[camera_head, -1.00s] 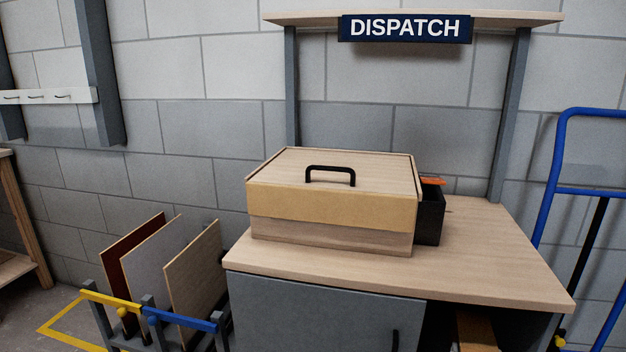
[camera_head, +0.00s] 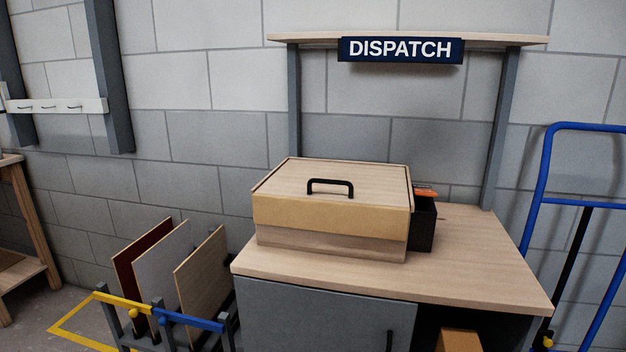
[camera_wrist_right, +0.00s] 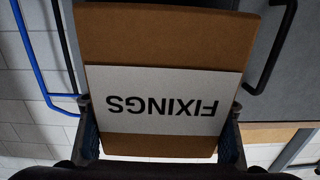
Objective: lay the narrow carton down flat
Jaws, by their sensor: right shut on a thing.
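The narrow carton is brown cardboard with a white FIXINGS label. It fills the middle of the right wrist view (camera_wrist_right: 160,45), where the lettering reads upside down. My right gripper (camera_wrist_right: 160,106) is shut on the carton, one finger at each side edge. In the head view only the carton's top part (camera_head: 459,342) shows at the bottom edge, in front of the dispatch bench. Its lower part is out of frame, so what is under it is hidden. My left gripper is not in view.
The dispatch bench (camera_head: 480,265) carries a wooden box with a black handle (camera_head: 330,212) and a dark bin (camera_head: 422,228). The bench top's right side is clear. A blue trolley (camera_head: 538,190) stands at right; a panel rack (camera_head: 190,321) stands at left.

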